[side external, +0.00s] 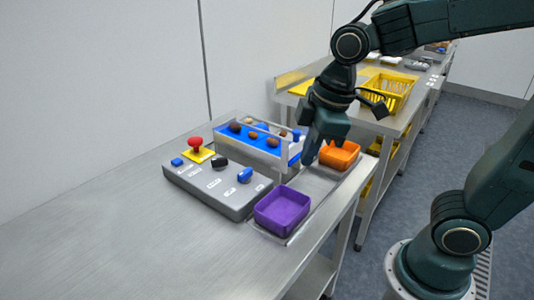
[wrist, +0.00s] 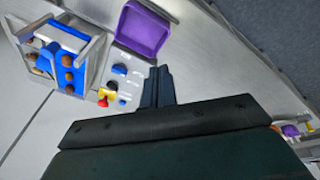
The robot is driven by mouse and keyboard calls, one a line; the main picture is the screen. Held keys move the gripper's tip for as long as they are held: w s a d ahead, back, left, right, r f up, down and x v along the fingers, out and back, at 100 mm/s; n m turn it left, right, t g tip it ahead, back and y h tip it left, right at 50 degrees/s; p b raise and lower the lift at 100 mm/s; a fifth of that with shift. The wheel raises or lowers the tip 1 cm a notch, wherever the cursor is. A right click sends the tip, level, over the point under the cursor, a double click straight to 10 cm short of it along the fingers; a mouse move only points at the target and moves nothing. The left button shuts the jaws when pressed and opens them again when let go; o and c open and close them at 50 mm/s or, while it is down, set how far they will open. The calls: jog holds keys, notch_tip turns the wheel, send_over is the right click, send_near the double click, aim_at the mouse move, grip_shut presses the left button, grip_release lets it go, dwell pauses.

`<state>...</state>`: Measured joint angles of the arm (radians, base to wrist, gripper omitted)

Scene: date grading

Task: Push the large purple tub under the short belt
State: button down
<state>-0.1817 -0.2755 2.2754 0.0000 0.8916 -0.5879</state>
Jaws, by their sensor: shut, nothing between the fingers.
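The large purple tub (side external: 282,211) sits empty and upright on the steel table near its front edge, in front of the control box. It also shows at the top of the wrist view (wrist: 143,34). The short belt (side external: 262,151) is blue between pale side rails and carries several brown dates; the wrist view shows it at upper left (wrist: 55,40). The tub stands apart from the belt's end. My gripper (side external: 309,160) is shut and empty, pointing down beside the belt's right end, between it and the orange tub. Its closed fingers show in the wrist view (wrist: 158,86).
An orange tub (side external: 339,155) stands right of my gripper. A grey control box (side external: 218,186) with a red button (side external: 195,143) and knobs lies along the belt's near side. A yellow crate (side external: 388,92) stands on a farther table. The table's left foreground is clear.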

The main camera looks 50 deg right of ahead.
jog(key=w+a+f+n+g, duration=0.2)
jog(key=w+a+f+n, duration=0.5)
jog(key=a+f+n, duration=0.1)
jog(key=shift+w+a+f+n+g+h, duration=0.15)
jog(key=shift+f+n+g+h, duration=0.15)
jog(key=shift+f+n+g, duration=0.25)
notch_tip(320, 180, down, 10)
jog(key=shift+r, duration=0.25)
jog(key=shift+d+f, duration=0.1)
jog(key=shift+d, duration=1.9)
